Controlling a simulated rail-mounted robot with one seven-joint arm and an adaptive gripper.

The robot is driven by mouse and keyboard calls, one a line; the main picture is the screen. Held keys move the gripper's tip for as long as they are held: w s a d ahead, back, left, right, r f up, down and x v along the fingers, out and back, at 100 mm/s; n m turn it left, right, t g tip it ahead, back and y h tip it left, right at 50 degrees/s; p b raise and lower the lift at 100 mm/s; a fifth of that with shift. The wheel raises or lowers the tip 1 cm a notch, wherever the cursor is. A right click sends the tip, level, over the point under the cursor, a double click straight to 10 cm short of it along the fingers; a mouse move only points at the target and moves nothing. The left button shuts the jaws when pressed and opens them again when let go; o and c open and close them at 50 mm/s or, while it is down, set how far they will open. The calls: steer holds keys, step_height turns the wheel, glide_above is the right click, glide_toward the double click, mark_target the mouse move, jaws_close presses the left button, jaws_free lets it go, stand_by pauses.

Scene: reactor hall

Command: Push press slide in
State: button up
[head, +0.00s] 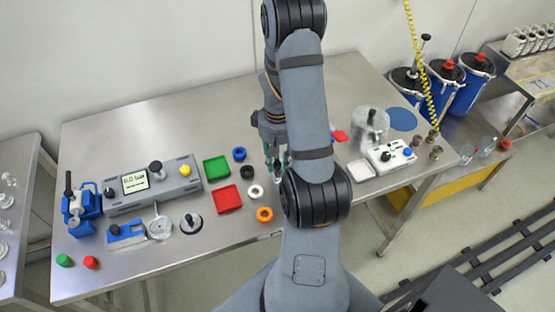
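A blue press-like device (80,208) with a black upright handle stands at the left end of the steel table. To its right, in front of a grey console, lies a low blue block with a black knob (125,234); I cannot tell which of these carries the press slide, or how far in the slide is. My gripper (277,170) hangs over the middle of the table, well to the right of both and apart from them. My arm partly hides it, and its fingers are too small to tell open from shut.
The grey console (155,188) has a display and a yellow knob. Green (216,168) and red (228,198) trays and several coloured rings lie between it and my gripper. A round dish (160,227) and a black-knobbed disc (191,223) stand near the blue block. The back left tabletop is clear.

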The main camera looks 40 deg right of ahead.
steer(key=c, duration=0.3)
jaws_close()
stand_by(0.5)
